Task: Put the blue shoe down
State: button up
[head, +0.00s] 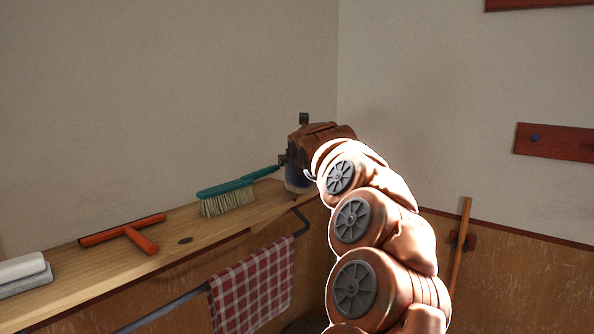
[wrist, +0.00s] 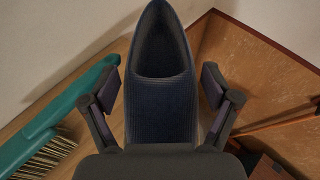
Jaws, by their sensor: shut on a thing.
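The blue shoe (wrist: 162,100) fills the middle of the wrist view, its opening facing up and its toe partly hidden by my gripper body. My gripper (wrist: 161,86) has one finger on each side of the shoe and is shut on it. In the head view, the shoe (head: 297,177) shows as a small dark blue patch under my gripper (head: 290,163), at the far right end of the wooden shelf (head: 200,240). I cannot tell whether its sole touches the shelf.
A teal brush (head: 228,198) lies close to the left of the shoe. A red-orange squeegee (head: 135,232) and stacked white and grey blocks (head: 22,275) lie further left on the shelf. A checked towel (head: 252,285) hangs on a rail below. Walls stand behind and right.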

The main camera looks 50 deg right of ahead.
jog(key=shift+w+d+f, duration=0.15)
jog(key=shift+w+d, duration=0.1)
jog(key=shift+w, duration=0.3)
jog(key=shift+f+p, duration=0.3)
jog(key=shift+f, duration=1.35)
jog(key=shift+a+f, duration=0.1)
jog(key=shift+f, duration=0.1)
jog(key=o, duration=1)
jog(key=shift+r, duration=0.1)
